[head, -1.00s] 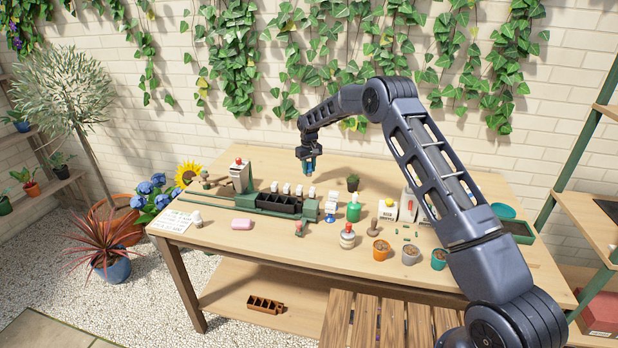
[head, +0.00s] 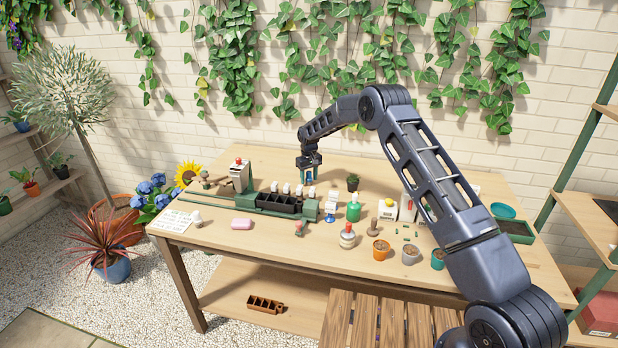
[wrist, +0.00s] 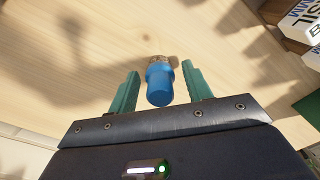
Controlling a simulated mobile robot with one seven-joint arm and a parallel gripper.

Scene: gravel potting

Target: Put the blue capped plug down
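The blue capped plug (wrist: 159,84) shows in the wrist view, its blue cap towards my camera and a brownish end beyond it against the wooden tabletop. My gripper (wrist: 159,82) is open, with one green finger on each side of the plug and a visible gap on both sides. In the head view my gripper (head: 310,181) is low over the back middle of the table (head: 380,165), behind the row of small white-labelled items. The plug cannot be made out clearly between the fingers there.
A green rack with a black tray (head: 280,204) lies to the front left. The tabletop behind my gripper is clear.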

